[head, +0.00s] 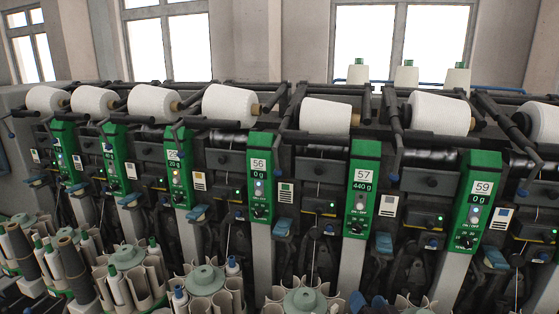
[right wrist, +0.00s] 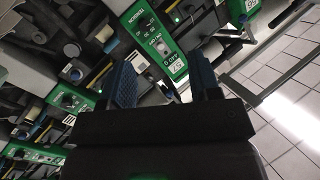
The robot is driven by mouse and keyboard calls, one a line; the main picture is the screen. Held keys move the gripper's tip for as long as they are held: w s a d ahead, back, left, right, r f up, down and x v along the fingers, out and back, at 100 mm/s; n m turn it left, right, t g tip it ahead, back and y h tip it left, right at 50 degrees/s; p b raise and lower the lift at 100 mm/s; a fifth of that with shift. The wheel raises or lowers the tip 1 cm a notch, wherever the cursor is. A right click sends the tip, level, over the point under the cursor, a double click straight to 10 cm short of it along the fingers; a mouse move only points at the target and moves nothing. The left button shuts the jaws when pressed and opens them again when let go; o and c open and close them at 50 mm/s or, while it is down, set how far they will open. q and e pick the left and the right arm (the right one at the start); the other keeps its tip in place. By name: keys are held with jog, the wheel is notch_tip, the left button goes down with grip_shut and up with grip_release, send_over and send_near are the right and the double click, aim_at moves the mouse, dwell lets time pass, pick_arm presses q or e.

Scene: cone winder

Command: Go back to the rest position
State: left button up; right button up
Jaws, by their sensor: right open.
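My right gripper (right wrist: 164,84) shows in the right wrist view with its two blue-padded fingers apart. Nothing is between them. It points at the front of the winding machine, near the green unit panel marked 57 (right wrist: 150,38), which appears turned in that view. My left gripper is not in view.
A row of winding units with green panels, such as 56 (head: 261,185) and 59 (head: 477,200), spans the view. White cones (head: 325,115) lie along the top. Bobbin magazines (head: 205,284) jut out low in front. Light floor tiles (right wrist: 290,110) show at the right wrist view's right.

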jog(key=s+d+f+n+g+h, duration=0.1)
jog(key=s+d+f+g, duration=0.1)
jog(key=s+f, duration=0.3)
jog(key=s+d+f+n+g+h, duration=0.1)
jog(key=s+d+f, duration=0.2)
jog(key=s, duration=0.8)
jog(key=s+d+f+n+g+h, duration=0.1)
jog(key=s+d+f+n+g, duration=0.1)
jog(key=s+f, duration=0.6)
jog(key=shift+s+d+g, duration=0.3)
jog(key=shift+s, duration=0.05)
